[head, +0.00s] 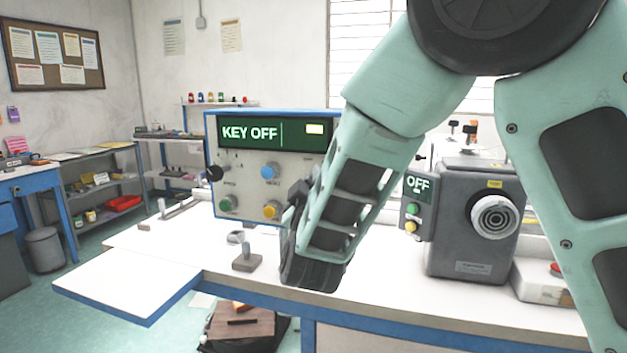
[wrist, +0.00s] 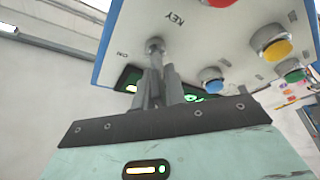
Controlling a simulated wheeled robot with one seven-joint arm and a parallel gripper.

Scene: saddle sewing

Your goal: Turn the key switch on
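The control panel (head: 245,175) stands on the white table, and its display (head: 262,133) reads "KEY OFF". In the wrist view, the grey metal key switch (wrist: 155,47) sits on the panel face beside the labels "KEY" and "ON". My gripper (wrist: 161,72) reaches up to it, its fingers close together with the key's stem at their tips. The fingers look shut on the key, though the contact is partly hidden. In the head view my gripper (head: 298,195) is at the panel's right side, and my arm hides the key switch.
Blue (head: 270,171), yellow (head: 271,210) and green (head: 228,203) knobs and a black knob (head: 215,173) are on the panel face. A grey machine (head: 470,220) with an "OFF" display stands to the right. A small grey metal piece (head: 247,262) lies on the table in front of the panel.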

